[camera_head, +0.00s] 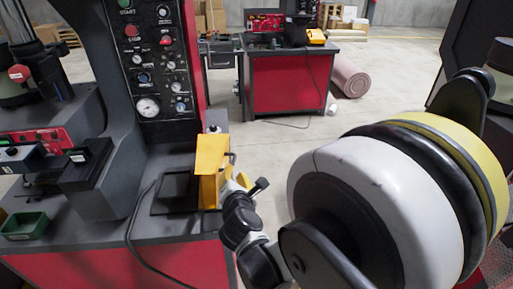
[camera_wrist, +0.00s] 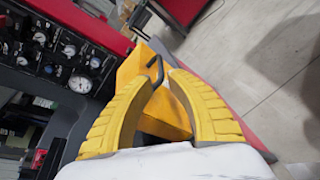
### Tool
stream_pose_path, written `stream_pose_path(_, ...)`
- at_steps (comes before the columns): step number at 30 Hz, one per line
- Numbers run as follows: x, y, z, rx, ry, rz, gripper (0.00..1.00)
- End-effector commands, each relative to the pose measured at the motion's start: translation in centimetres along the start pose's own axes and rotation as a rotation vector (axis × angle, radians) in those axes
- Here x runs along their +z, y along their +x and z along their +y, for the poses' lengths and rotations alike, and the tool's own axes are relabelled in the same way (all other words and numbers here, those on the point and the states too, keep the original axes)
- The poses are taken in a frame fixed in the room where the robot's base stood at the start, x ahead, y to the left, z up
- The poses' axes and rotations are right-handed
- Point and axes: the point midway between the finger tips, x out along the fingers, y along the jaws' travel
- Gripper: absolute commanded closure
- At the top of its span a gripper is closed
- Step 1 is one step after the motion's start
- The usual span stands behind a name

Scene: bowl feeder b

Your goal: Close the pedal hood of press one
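The pedal hood (camera_head: 210,165) is a yellow box-like cover on the front ledge of the near press. It stands raised beside a dark flat plate (camera_head: 175,190). In the wrist view the hood (camera_wrist: 180,105) fills the space beyond and between my fingers, with a black loop handle (camera_wrist: 156,68) on it. My gripper (camera_wrist: 163,78) has two yellow ribbed fingers. Their tips are apart, with a gap between them, close to the handle; whether they touch it I cannot tell. In the head view my gripper is mostly hidden behind my arm and the hood.
The near press has a control panel (camera_head: 160,60) with gauges and buttons behind the hood. A green tray (camera_head: 25,226) sits at the left of its ledge. A cable runs across the ledge front. Another red workstation (camera_head: 288,82) stands farther back, and open floor lies between.

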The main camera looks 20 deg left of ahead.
Motion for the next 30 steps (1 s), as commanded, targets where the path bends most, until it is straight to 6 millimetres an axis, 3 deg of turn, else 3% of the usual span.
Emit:
stream_pose_path(9,0.0,6.1,-0.3,-0.004,0.005,-0.001,0.80)
stream_pose_path(15,0.0,9.1,-0.2,-0.003,0.006,-0.001,0.80)
stream_pose_path(21,0.1,10.2,-0.2,-0.003,0.006,-0.001,0.80)
stream_pose_path(28,0.2,10.2,-0.1,-0.003,0.006,-0.001,0.80)
stream_pose_path(30,0.2,10.2,-0.1,-0.003,0.006,-0.001,0.99)
